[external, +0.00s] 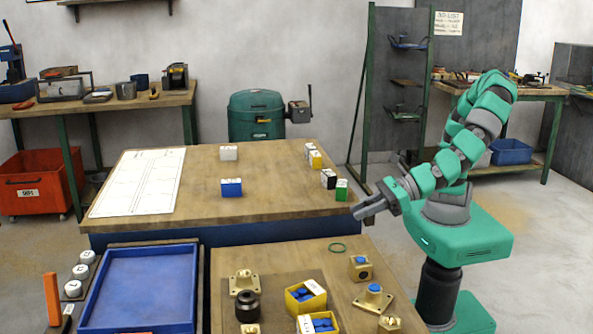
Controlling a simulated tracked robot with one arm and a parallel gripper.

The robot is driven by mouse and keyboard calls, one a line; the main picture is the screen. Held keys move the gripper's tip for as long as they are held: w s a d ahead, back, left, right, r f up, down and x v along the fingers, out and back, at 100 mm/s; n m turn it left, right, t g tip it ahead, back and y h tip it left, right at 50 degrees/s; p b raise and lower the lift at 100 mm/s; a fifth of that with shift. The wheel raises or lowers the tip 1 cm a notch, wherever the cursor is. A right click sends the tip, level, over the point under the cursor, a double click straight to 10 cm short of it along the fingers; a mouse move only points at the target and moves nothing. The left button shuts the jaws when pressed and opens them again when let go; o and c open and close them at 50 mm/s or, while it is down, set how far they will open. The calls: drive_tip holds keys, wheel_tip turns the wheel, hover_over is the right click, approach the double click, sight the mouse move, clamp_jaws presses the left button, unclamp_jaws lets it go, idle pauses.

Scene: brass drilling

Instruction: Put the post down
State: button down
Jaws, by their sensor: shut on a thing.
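My gripper (360,211) is at the right edge of the large wooden table (275,190), pointing left and slightly down, near the green block. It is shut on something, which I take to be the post. The post itself cannot be made out against the grey fingers at this size. The front bench (300,262), with brass parts on it, lies below and to the left of my gripper.
A green block (342,190) and a black-and-white block (328,179) stand close to my gripper. A yellow block (316,160), a white block (229,153) and a blue block (231,188) stand farther off. A blue tray (140,288) lies front left. The table's middle is clear.

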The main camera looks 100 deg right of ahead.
wheel_tip(320, 180, down, 10)
drive_tip(key=b, duration=0.5)
drive_tip(key=shift+r, duration=0.2)
drive_tip(key=shift+f, duration=0.35)
drive_tip(key=c, duration=1.3)
unclamp_jaws()
drive_tip(key=shift+o, duration=0.2)
drive_tip(key=shift+s, duration=0.1)
drive_tip(key=shift+d, duration=0.15)
drive_tip(key=shift+f, duration=0.2)
drive_tip(key=shift+r, duration=0.15)
